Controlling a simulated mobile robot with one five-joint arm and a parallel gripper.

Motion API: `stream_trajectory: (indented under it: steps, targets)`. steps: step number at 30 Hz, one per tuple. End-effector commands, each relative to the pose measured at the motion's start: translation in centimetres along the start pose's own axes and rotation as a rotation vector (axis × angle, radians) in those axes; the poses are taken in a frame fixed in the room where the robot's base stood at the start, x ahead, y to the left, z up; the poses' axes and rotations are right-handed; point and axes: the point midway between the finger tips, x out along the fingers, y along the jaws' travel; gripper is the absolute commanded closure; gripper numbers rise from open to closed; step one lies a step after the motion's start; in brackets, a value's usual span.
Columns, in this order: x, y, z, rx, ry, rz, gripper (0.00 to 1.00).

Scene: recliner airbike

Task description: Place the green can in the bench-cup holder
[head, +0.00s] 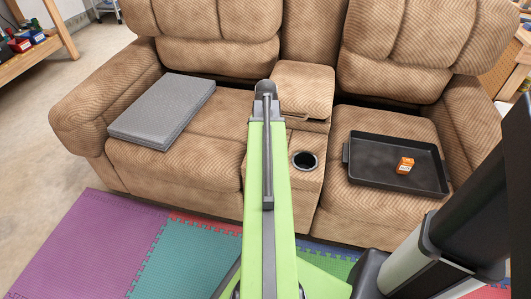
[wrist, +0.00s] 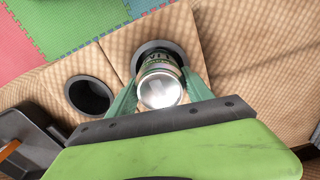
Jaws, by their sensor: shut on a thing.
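The green can (wrist: 158,66) shows its silver end in the wrist view, with a strip of green label beyond it. My gripper (wrist: 160,88) is shut on it, one green finger at each side. The can overlaps one dark-rimmed cup holder (wrist: 166,44) in the sofa console; its far end is hidden, so I cannot tell whether it is inside or above the opening. The other cup holder (wrist: 90,96) is empty and lies to the left; in the head view an empty cup holder (head: 304,160) shows right of my arm. The head view hides the can and my fingers.
A black tray (head: 388,184) with a small orange box (head: 404,165) on it lies on the right seat. A grey folded pad (head: 164,108) lies on the left seat. The console lid (head: 304,86) stands behind the holders. Coloured foam mats (head: 125,235) cover the floor in front.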

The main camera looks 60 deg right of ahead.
Motion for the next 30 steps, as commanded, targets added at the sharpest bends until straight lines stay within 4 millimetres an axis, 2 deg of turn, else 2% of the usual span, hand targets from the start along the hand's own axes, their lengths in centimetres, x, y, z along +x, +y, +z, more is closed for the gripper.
stream_trajectory:
  steps: [1,3,11,15,16,21,30]
  targets:
    - [1.8,0.0,0.0,0.000,0.000,0.000,1.00]
    - [2.9,0.0,0.0,0.000,0.000,0.000,1.00]
    - [2.6,0.0,0.0,-0.001,0.000,0.000,1.00]
    - [3.1,-0.1,0.0,-0.001,0.000,0.000,1.00]
    - [3.0,-0.1,0.0,-0.001,0.000,0.000,0.38]
    - [2.9,-0.1,0.0,-0.001,0.000,0.000,0.19]
    - [2.8,-0.1,0.1,-0.002,0.000,0.000,0.19]
